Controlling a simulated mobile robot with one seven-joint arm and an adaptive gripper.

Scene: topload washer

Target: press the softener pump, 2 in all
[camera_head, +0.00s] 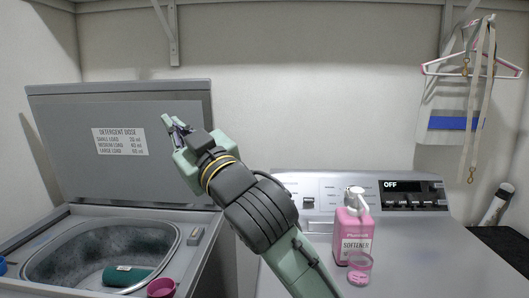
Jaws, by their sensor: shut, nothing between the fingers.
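The pink softener bottle (353,237) stands upright on the right-hand machine's top, to the right of my arm. Its white pump head (355,198) is on top, in front of the control panel. My gripper (170,124) is raised at the left, in front of the open washer lid, with its fingers shut and empty. It is well apart from the pump, up and to the left of it.
The open lid (70,120) stands behind the left washer's tub (50,262), which holds a green item (127,275). A magenta cup (161,288) sits on its front rim. A small clear-and-pink cup (359,266) stands before the bottle. Hangers (470,70) hang at the upper right.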

